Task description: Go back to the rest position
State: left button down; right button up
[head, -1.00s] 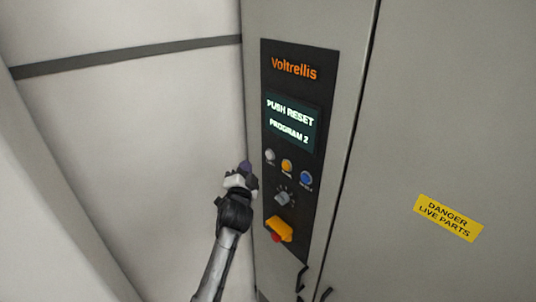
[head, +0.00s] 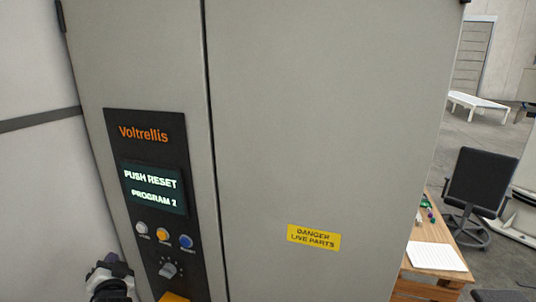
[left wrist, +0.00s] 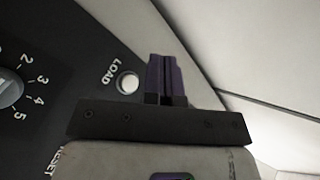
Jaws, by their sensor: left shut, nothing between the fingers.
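My left gripper (head: 112,266) is at the lower left of the head view, in front of the white wall and just left of the control panel (head: 150,200). In the left wrist view its dark purple fingers (left wrist: 165,78) are together with nothing between them. The white LOAD button (left wrist: 128,83) shows beside the fingers there; whether they touch it I cannot tell. The panel's display (head: 153,188) reads "PUSH RESET PROGRAM 2". Below it are white, orange and blue buttons and a grey rotary knob (head: 168,270). My right gripper is not in view.
The grey Voltrellis cabinet (head: 330,120) fills the middle, with a yellow danger label (head: 314,237). A white wall (head: 30,170) stands close at the left. At the right are a wooden desk (head: 446,224), a black office chair (head: 478,185), a white low table (head: 480,102) and open floor.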

pick_arm(q)
jog(key=s+d+f+n+g+h+p, duration=0.3)
jog(key=s+d+h, duration=0.5)
jog(key=s+d, duration=0.75)
jog(key=s+d+f+g+p, duration=0.2)
jog(key=s+f+g, duration=0.1)
jog(key=s, duration=0.6)
jog(key=s+d+f+m+g+h+p, duration=0.1)
jog(key=s+d+f+g+p, duration=0.1)
jog(key=s+f, duration=0.4)
jog(key=s+d+f+m+g+h+p, duration=0.1)
jog(key=s+f, duration=0.4)
jog(key=s, duration=0.8)
jog(key=d+g+p, duration=0.1)
jog(key=d+g, duration=0.1)
jog(key=shift+s+g, duration=0.3)
